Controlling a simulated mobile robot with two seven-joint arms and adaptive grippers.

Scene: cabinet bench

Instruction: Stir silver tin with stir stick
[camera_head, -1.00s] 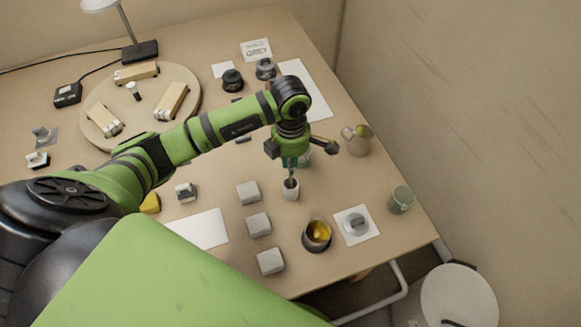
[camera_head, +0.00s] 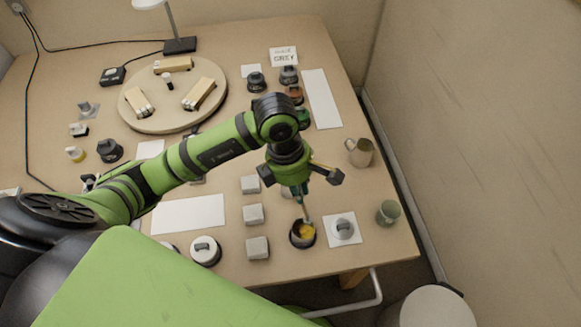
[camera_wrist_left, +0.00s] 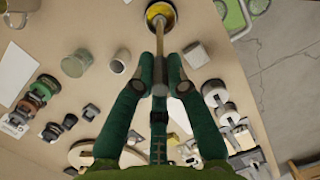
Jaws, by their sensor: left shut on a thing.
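The stir stick (camera_head: 305,211) hangs nearly upright below my left gripper (camera_head: 299,191), which is shut on it. The open tin (camera_head: 294,241) has a dark outside and yellow contents, and stands near the table's front edge. I take it as the silver tin. The stick's lower end is at the tin's mouth, over or in the yellow; the exact depth is unclear. In the left wrist view, the stick (camera_wrist_left: 161,42) runs from the closed fingers (camera_wrist_left: 160,78) to the tin (camera_wrist_left: 150,12). My right gripper is not in view.
A grey lid-like piece on a white card (camera_head: 346,239) lies right of the tin. Grey blocks (camera_head: 253,215) stand left of it. A pale cup (camera_wrist_left: 120,60) is near the fingers.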

